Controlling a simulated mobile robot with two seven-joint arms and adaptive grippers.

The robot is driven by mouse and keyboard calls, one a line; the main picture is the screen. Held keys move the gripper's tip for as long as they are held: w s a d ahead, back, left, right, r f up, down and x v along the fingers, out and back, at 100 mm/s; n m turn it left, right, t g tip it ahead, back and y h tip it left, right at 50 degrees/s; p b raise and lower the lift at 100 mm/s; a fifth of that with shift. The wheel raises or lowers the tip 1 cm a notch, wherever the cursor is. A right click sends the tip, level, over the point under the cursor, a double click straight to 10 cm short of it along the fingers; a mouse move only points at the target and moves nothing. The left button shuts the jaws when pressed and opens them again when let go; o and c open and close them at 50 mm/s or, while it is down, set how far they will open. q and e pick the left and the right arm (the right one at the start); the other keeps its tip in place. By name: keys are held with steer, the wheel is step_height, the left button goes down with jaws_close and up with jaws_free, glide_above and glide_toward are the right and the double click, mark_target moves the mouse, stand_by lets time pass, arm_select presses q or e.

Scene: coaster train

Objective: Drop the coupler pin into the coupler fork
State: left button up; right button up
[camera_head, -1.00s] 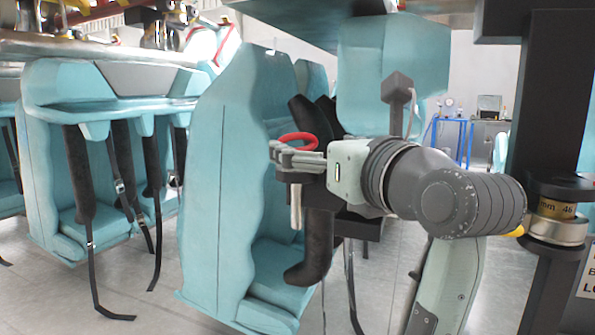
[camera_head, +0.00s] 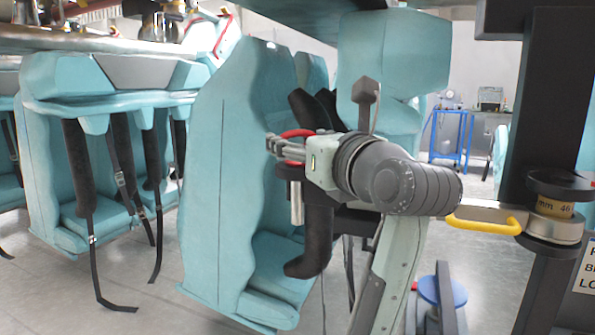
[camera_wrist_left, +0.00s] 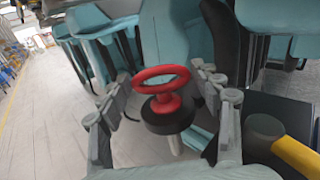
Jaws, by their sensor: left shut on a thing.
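The coupler pin shows in the head view as a red ring handle (camera_head: 297,134) with a dark collar and a metal shaft (camera_head: 297,203) hanging upright below. My left gripper (camera_head: 285,148) is shut on it just under the ring. In the left wrist view the red ring (camera_wrist_left: 160,80) and its black collar (camera_wrist_left: 167,118) sit between the two fingers (camera_wrist_left: 165,105), with the pale shaft pointing down. The pin hangs in front of a teal seat. I cannot make out the coupler fork in either view. My right gripper is not in view.
Teal train seats (camera_head: 225,190) with dark restraints stand close beside and behind the gripper. A dark post (camera_head: 548,110) with a yellow handle (camera_head: 485,224) beside it stands at right. A blue round-topped stand (camera_head: 442,292) is below. Some grey floor (camera_head: 120,270) is clear at left.

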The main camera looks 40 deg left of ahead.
arm_select(q)
steer(key=c, duration=0.8)
steer(key=shift+r, duration=0.1)
